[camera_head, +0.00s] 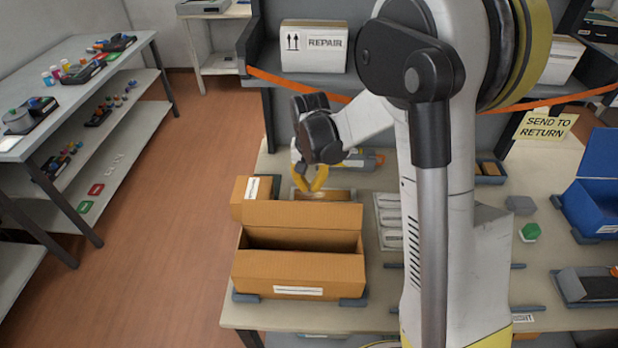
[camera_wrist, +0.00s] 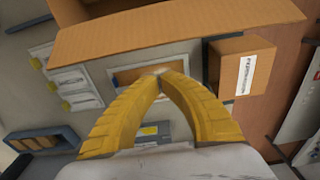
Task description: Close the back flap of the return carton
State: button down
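The brown return carton (camera_head: 262,262) stands near the table's front left edge with its top open. Its back flap (camera_head: 305,215) stands raised along the far side of the opening; a long brown cardboard edge, apparently this flap, crosses the top of the wrist view (camera_wrist: 180,30). My gripper (camera_head: 309,188) is just behind the flap, pointing down, and appears apart from it. In the wrist view the yellow fingertips (camera_wrist: 162,74) meet with nothing visible between them. The carton's inside is mostly dark.
A small labelled brown box (camera_head: 257,189) stands by the carton's back left corner, also in the wrist view (camera_wrist: 228,70). A shallow tray (camera_head: 335,194) lies behind the flap. White packs (camera_head: 390,222) lie to the right.

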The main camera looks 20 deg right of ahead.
aim_at(302, 214)
jog(key=shift+s+a+f+b, duration=0.15)
jog(key=shift+s+a, duration=0.15)
jog(key=shift+s, duration=0.4)
jog(key=shift+s+a+f+b, duration=0.15)
jog(key=shift+s+a, duration=0.15)
jog(key=shift+s, duration=0.4)
jog(key=shift+r, duration=0.15)
